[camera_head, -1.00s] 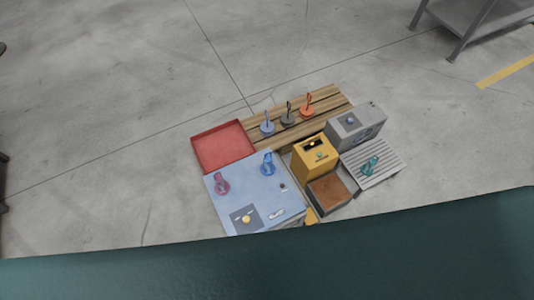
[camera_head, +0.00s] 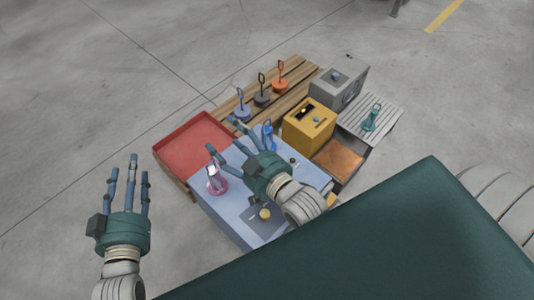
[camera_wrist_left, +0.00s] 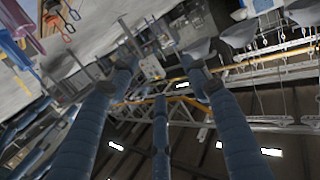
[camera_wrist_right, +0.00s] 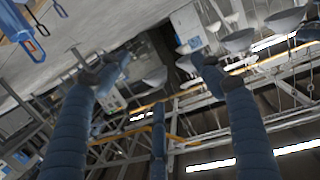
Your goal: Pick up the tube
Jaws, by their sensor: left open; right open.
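I cannot tell which item is the tube. Candidates in the head view are a pink flask-like vessel (camera_head: 217,181) and a blue one (camera_head: 267,134), both upright on a light-blue table (camera_head: 228,207). A teal vessel (camera_head: 372,115) is on a ribbed grey surface at the right. My right gripper (camera_head: 225,136) is open over the table, its fingers between the pink and blue vessels in the picture; contact cannot be told. It hides part of the table. My left gripper (camera_head: 130,166) is open over the floor, left of the table.
A red tray (camera_head: 193,143) lies behind the table. Blue (camera_head: 242,114), dark (camera_head: 262,98) and orange (camera_head: 280,85) handled items stand on wooden slats. A yellow box (camera_head: 309,124), a grey box (camera_head: 350,83) and a brown-topped bin (camera_head: 338,160) are at the right. Floor at left is clear.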

